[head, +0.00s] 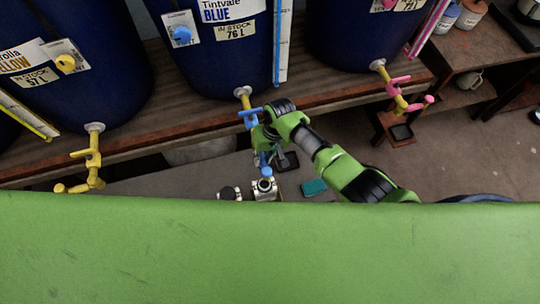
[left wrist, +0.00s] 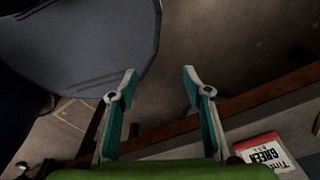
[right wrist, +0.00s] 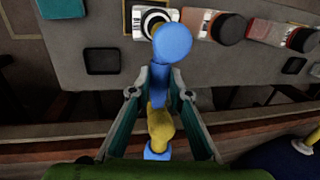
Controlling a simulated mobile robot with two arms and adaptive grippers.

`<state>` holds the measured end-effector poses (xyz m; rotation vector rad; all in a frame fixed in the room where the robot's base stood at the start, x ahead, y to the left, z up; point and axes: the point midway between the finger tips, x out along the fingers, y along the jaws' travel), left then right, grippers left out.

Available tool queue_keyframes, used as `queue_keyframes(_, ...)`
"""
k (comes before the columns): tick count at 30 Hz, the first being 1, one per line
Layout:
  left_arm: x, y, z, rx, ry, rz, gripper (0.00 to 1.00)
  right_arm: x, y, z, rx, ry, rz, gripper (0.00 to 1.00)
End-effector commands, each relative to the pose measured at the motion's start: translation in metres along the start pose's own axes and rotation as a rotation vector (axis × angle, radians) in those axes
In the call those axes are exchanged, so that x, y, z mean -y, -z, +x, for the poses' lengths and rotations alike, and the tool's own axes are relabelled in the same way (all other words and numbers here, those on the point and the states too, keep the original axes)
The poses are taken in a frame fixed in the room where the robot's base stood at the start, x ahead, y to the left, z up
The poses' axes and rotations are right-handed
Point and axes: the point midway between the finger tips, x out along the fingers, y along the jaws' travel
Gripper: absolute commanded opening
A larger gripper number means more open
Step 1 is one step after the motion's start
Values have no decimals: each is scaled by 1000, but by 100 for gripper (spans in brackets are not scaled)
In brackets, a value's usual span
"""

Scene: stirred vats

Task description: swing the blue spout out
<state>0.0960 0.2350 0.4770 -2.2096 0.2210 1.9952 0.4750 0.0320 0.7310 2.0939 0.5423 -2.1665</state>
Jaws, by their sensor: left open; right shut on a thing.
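The blue spout (head: 266,169) hangs from the tap of the blue vat (head: 227,60) in the head view. The blue tap handle (head: 250,113) sits above it. In the right wrist view, the spout (right wrist: 174,43) shows its round blue end over the bench, with a yellow part behind it. My right gripper (right wrist: 158,92) is shut on the spout, one finger on each side. In the head view, my right gripper (head: 267,137) partly hides the spout. My left gripper (left wrist: 160,74) is open and empty in the left wrist view; it is not seen in the head view.
Yellow (head: 92,158) and pink (head: 396,97) taps stand left and right. Below is a grey bench (head: 180,177) with a teal pad (head: 314,187), a black square (head: 287,161) and several small jars (right wrist: 231,28).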

Motion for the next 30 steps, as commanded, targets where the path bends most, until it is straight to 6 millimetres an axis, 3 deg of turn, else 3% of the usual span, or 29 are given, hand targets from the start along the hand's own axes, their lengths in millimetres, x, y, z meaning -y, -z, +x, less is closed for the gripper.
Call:
queue_keyframes(6,-2,-11,-2,16,-2,0,45,6,3,0,-11,1,24,0)
queue_keyframes(17,-2,-10,-2,16,-2,0,45,6,4,0,-13,3,28,0)
queue_keyframes(18,-2,-10,-2,15,-2,0,45,6,4,0,-13,3,28,21)
queue_keyframes(20,-1,-10,-2,14,-2,0,45,6,4,0,-12,3,28,35)
queue_keyframes(30,0,-5,-2,7,0,0,45,5,2,0,-9,0,26,35)
